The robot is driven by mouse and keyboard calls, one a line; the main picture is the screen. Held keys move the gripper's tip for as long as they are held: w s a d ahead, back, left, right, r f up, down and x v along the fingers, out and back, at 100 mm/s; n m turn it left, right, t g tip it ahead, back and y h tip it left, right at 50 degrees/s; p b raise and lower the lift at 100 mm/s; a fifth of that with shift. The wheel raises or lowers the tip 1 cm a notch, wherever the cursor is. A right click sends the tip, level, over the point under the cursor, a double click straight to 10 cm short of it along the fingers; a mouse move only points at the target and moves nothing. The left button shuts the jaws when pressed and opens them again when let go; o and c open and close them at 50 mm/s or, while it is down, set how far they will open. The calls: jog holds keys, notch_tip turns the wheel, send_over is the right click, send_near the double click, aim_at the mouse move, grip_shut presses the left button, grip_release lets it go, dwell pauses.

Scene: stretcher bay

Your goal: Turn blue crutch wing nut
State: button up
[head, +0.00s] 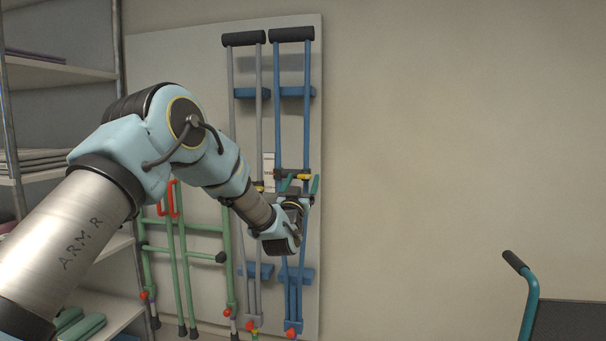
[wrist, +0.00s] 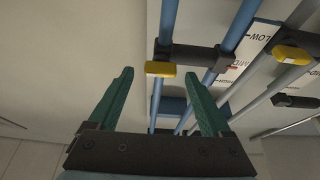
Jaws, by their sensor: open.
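The blue crutch (head: 307,120) hangs upright on the wall board; its blue tubes also show in the wrist view (wrist: 236,30). A dark crossbar (wrist: 187,54) spans its tubes, with a yellow wing nut (wrist: 160,69) at its end, lying about level. The nut also shows in the head view (head: 304,177). My gripper (head: 302,186) is open, with green fingers. In the wrist view the nut appears between the two fingertips, near their height in the picture. I cannot tell how far beyond the tips it is; no contact shows.
A grey crutch (head: 231,115) hangs close beside the blue one, with its own yellow wing nut (wrist: 291,53). A label strip reading LOW and MID (wrist: 248,50) stands between them. A green walking frame (head: 182,260) is lower left, shelves (head: 60,72) far left. Bare wall lies right.

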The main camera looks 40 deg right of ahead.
jog(key=shift+x, duration=0.75)
jog(key=shift+c, duration=0.3)
grip_shut()
